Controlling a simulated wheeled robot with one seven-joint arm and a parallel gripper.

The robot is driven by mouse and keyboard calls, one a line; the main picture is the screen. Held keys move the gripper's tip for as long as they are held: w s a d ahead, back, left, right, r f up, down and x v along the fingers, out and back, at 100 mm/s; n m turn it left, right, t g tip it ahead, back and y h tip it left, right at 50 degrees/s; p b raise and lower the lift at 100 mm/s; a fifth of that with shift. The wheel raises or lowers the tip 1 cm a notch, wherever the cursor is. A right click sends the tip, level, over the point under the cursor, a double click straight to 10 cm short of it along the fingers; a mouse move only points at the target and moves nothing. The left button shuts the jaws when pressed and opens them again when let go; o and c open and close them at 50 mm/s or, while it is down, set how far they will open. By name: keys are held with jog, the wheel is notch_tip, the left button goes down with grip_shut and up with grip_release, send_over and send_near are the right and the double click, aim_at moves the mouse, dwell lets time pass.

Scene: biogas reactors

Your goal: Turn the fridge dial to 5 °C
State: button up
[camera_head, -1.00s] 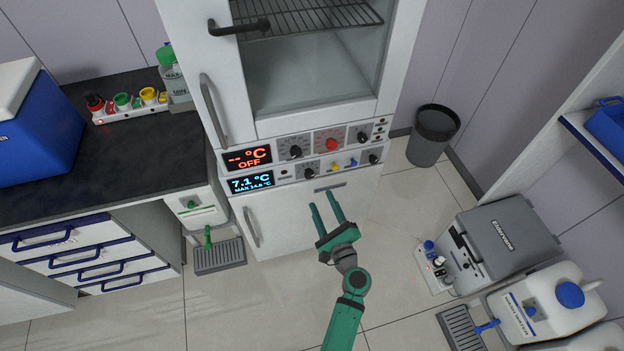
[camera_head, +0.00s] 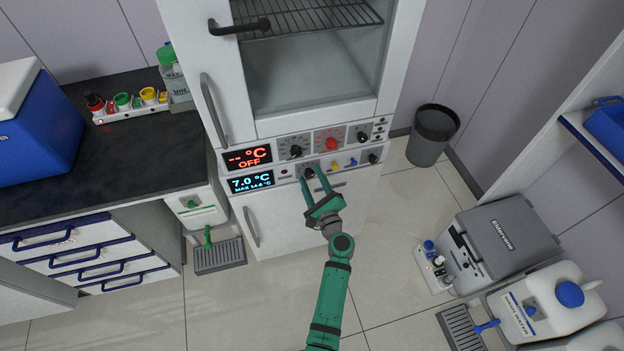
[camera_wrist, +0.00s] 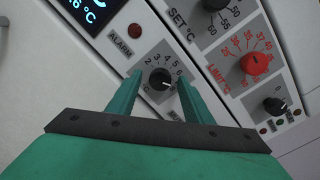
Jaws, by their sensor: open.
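The fridge dial is a small black knob (camera_wrist: 160,79) with a white pointer on a grey plate with numbers, seen between my fingers in the wrist view. Its pointer faces right, toward the higher numbers; the exact mark is hard to read. In the head view the knob (camera_head: 309,172) is partly hidden by my fingers. The blue fridge display (camera_head: 251,182) reads 7.0 °C, with MAX 14.6 °C. My green gripper (camera_head: 314,180) is open in front of the lower panel, its fingertips on either side of the knob. Contact with the knob cannot be told.
Above sits an upper panel with a red display (camera_head: 247,157) reading OFF, a black SET dial (camera_head: 295,151) and a red LIMIT dial (camera_head: 331,144). Yellow (camera_head: 335,167) and blue (camera_head: 352,162) taps stand right of the knob.

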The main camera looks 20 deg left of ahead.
jog(key=c, duration=1.1)
jog(key=shift+o, duration=0.2)
jog(key=shift+n, duration=0.3)
jog(key=n, duration=1)
jog(key=shift+r+n+h, duration=0.1)
jog(key=shift+n+h, duration=0.2)
jog(key=shift+h, duration=0.1)
jog(key=o, duration=1.1)
jog(key=shift+c, duration=0.2)
